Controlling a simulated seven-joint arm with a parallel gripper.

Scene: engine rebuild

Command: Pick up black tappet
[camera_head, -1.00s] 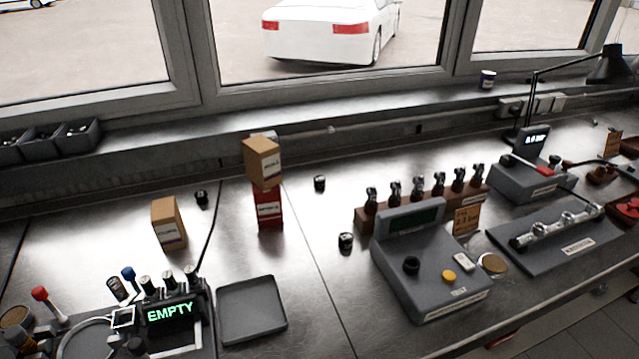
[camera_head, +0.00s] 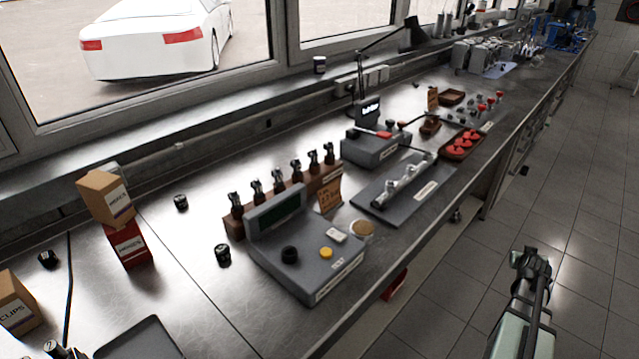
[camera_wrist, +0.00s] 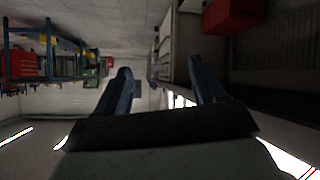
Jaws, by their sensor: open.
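Small black cylinders that look like tappets stand loose on the metal bench in the head view. One (camera_head: 223,254) is left of the grey test device, one (camera_head: 181,202) is farther back, and one (camera_head: 48,259) is at the left beside the boxes. I cannot tell which is the black tappet meant. My gripper (camera_head: 531,262) is at the lower right, over the floor and away from the bench. In the wrist view its two fingers (camera_wrist: 156,88) are apart with nothing between them.
The grey test device (camera_head: 303,258) and a rack of injectors (camera_head: 241,226) stand mid-bench. Stacked boxes (camera_head: 127,245) and a grey tray (camera_head: 139,340) are at the left. A grey plate (camera_head: 407,190) holds a metal shaft. Open floor lies right of the bench edge.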

